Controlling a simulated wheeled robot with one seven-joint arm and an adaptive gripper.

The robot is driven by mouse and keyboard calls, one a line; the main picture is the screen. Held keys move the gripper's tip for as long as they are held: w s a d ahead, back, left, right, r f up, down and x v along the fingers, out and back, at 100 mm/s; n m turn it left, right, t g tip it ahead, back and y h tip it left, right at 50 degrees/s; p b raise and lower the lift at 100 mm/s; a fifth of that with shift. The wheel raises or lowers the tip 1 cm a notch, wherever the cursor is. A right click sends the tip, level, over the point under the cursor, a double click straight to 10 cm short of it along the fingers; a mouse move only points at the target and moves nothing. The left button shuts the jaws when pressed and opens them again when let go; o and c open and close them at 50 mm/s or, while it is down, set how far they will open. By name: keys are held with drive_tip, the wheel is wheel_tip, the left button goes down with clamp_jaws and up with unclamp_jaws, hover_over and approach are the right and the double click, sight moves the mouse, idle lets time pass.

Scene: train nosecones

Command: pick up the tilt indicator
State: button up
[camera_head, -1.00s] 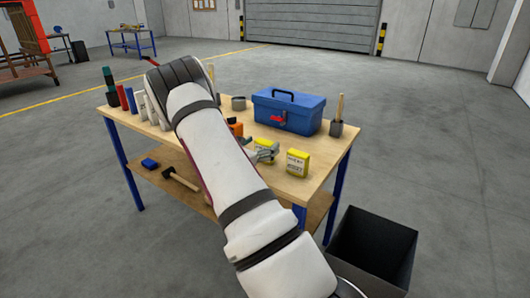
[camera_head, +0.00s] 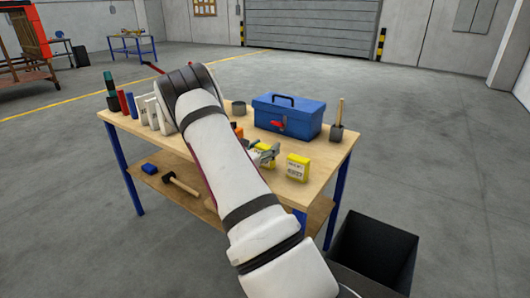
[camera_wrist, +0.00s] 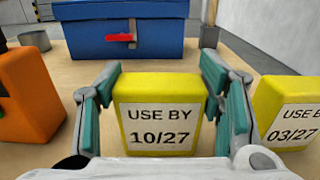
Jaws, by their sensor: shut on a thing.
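Two yellow boxes with white date labels stand near the front right of the table; I take these as the tilt indicators. My gripper (camera_wrist: 161,90) is shut on the box marked USE BY 10/27 (camera_wrist: 157,88), with one teal-padded finger on each side. In the head view this box (camera_head: 269,161) is partly hidden by my gripper. It looks upright; whether it touches the table I cannot tell. The second box (camera_head: 298,168), marked 03/27, stands to the right, apart from my fingers; it also shows in the wrist view (camera_wrist: 290,98).
A blue toolbox (camera_head: 288,116) stands behind the boxes, with an orange object (camera_wrist: 29,95) to the left. Several bottles and white containers line the left end. A dark open bin (camera_head: 372,250) stands at front right.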

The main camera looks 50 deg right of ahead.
drive_tip(key=shift+r, duration=0.5)
drive_tip(key=r, duration=0.2)
drive_tip(key=shift+s+a+r, duration=0.3)
drive_tip(key=shift+a, duration=0.05)
drive_tip(key=s+a+r+p, duration=0.1)
drive_tip(key=s+a, duration=0.9)
drive_tip(key=s, duration=0.1)
drive_tip(key=w+a+f+n+t+y+p, duration=0.1)
drive_tip(key=w+a+n+t+y, duration=0.15)
drive_tip(key=w+a+t, duration=0.45)
drive_tip(key=w+a+f+n+t+y, duration=0.15)
drive_tip(key=w+a+n, duration=0.25)
drive_tip(key=a, duration=0.8)
drive_tip(key=a+f+n+t+y, duration=0.1)
drive_tip(key=a+n+t+y, duration=0.1)
drive_tip(key=a, duration=0.7)
drive_tip(key=w+a+f+n+t+y+p, duration=0.1)
drive_tip(key=a+f+n+t+y, duration=0.1)
drive_tip(key=a, duration=0.6)
drive_tip(key=shift+w+a+n+t+y, duration=0.25)
drive_tip(key=shift+a+n+t+y, duration=0.25)
drive_tip(key=shift+t, duration=0.55)
drive_tip(key=shift+w+y, duration=0.1)
drive_tip(key=shift+y, duration=0.2)
